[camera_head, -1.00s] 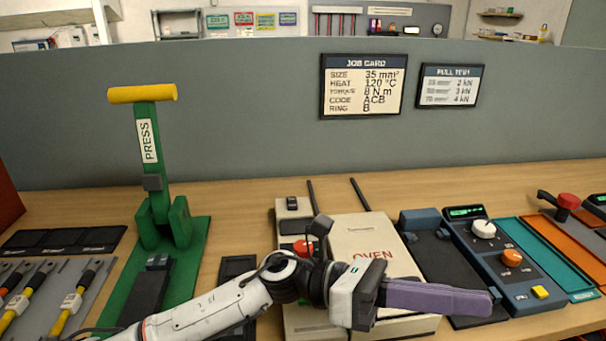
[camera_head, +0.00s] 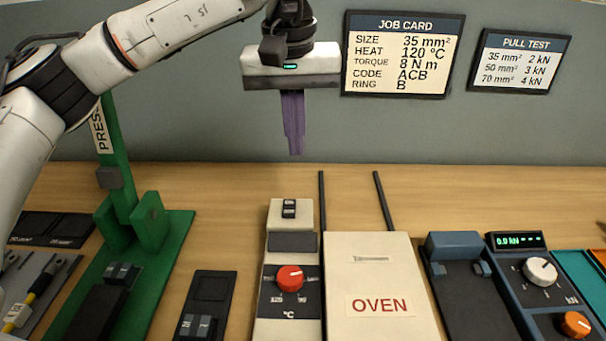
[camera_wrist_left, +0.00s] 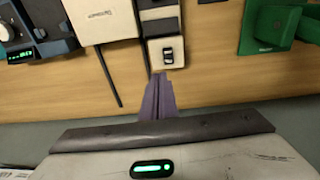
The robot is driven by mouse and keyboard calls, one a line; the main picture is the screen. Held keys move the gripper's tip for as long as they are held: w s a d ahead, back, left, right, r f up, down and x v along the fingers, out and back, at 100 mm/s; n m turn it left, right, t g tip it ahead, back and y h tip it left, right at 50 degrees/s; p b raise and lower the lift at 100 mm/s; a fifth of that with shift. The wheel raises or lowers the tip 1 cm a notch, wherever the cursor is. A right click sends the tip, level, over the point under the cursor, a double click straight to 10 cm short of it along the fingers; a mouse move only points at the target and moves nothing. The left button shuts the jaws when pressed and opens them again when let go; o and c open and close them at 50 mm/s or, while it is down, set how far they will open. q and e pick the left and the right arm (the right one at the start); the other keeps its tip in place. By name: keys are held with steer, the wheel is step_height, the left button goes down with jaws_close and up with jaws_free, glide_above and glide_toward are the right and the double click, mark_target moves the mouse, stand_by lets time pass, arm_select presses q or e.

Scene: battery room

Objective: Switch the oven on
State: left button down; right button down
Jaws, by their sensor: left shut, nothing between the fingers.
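The oven (camera_head: 366,275) is a cream box with a lid marked OVEN, on the wooden bench. Its control strip on the left has a red dial (camera_head: 290,278) with °C markings and a small black rocker switch (camera_head: 289,208) on a cream block at the far end. The switch also shows in the left wrist view (camera_wrist_left: 168,56). My left gripper (camera_head: 294,152) points down with purple fingers shut and empty, above and behind the switch, apart from it. In the left wrist view its fingertips (camera_wrist_left: 158,76) appear just short of the switch block. My right gripper is not in view.
A green press (camera_head: 150,225) stands left of the oven. A black tray (camera_head: 212,288) lies between them. The pull tester (camera_head: 520,270) stands on the right. Two dark rods (camera_head: 384,200) rise behind the oven. A grey panel with the job card (camera_head: 403,55) backs the bench.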

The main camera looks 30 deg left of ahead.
mark_target(292, 199)
arm_select(q)
steer(key=shift+w+a+r+y, duration=0.2)
steer(key=shift+a+r+y, duration=0.1)
steer(key=shift+a+r, duration=0.35)
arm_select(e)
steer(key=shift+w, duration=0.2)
arm_select(q)
steer(key=shift+a+f, duration=0.1)
steer(key=f, duration=0.4)
steer(key=w+f, duration=0.1)
steer(key=f, duration=0.4)
steer(key=w+a+f+p, duration=0.1)
steer(key=f, duration=0.4)
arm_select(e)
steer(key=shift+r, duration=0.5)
